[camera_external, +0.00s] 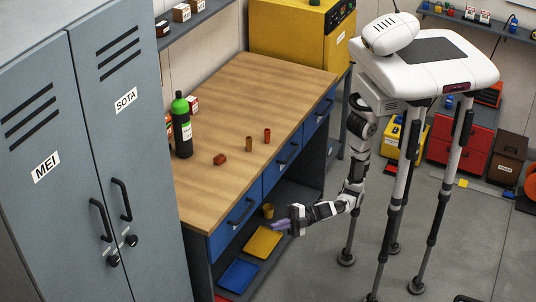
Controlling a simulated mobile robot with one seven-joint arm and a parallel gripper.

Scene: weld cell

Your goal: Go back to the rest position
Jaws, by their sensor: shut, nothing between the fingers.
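My gripper (281,225) is shut and empty. It hangs in front of the workbench (255,90), below its top edge and near the open lower shelf. My arm reaches down and to the left from my white body, with its elbow bent low. The gripper is small in this view and appears clear of the bench.
On the bench top stand a green-and-black bottle (182,128), a brown cylinder (249,144), a red cylinder (267,135) and a red block (219,159). Yellow (262,241) and blue (238,275) trays lie low under the bench. Grey lockers (90,150) stand left. Floor at lower right is mostly clear.

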